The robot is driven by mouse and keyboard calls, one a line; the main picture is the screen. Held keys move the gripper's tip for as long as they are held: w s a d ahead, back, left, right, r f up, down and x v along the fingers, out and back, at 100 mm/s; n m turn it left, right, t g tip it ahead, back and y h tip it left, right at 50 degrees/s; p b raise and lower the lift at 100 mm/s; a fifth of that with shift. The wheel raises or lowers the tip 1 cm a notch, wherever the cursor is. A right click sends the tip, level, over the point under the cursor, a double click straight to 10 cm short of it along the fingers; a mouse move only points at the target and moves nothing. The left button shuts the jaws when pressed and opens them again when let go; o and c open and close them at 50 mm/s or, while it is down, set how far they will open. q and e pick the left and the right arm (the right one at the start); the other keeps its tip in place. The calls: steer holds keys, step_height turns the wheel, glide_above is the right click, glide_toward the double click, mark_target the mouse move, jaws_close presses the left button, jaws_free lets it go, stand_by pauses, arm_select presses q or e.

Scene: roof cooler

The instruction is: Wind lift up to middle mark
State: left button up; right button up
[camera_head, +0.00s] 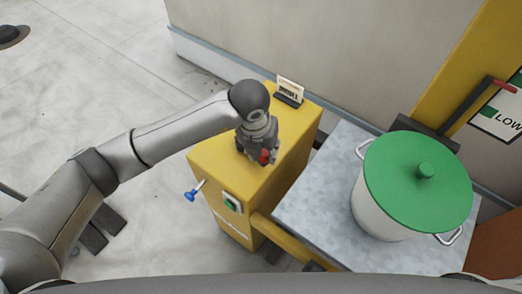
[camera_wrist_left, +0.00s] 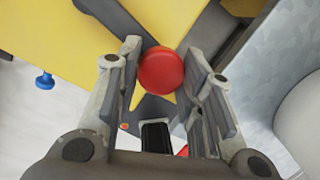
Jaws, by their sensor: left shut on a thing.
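A yellow winch box (camera_head: 245,180) stands in the middle of the head view. My left gripper (camera_head: 262,150) is over its top, shut on a red crank knob (camera_head: 264,157). In the left wrist view the round red knob (camera_wrist_left: 161,70) sits between the two fingers, above a dark crank arm. The grey lift platform (camera_head: 310,215) is right of the box and carries a white pot (camera_head: 380,215) with a green lid. A red-tipped pointer (camera_head: 500,86) reaches over a sign (camera_head: 505,120) that reads LOW beside a green patch. Other marks are out of view. My right gripper is not in view.
A blue knob (camera_head: 190,195) on a short lever and a green button (camera_head: 232,204) are on the box's front. A small label card (camera_head: 290,88) stands on its far edge. A wall is behind. The floor at left is mostly clear, with a hat-like object (camera_head: 12,36) far off.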

arm_select(q)
steer(key=shift+w+d+r, duration=0.25)
steer(key=shift+w+d, duration=0.4)
steer(key=shift+w, duration=0.1)
steer(key=shift+b, duration=0.3)
steer(key=shift+w+d+b, duration=0.25)
steer(key=shift+w+b, duration=0.1)
steer(key=shift+w, duration=0.05)
steer(key=o, duration=1.1)
steer(key=shift+d+f, duration=0.1)
steer(key=shift+f, duration=0.05)
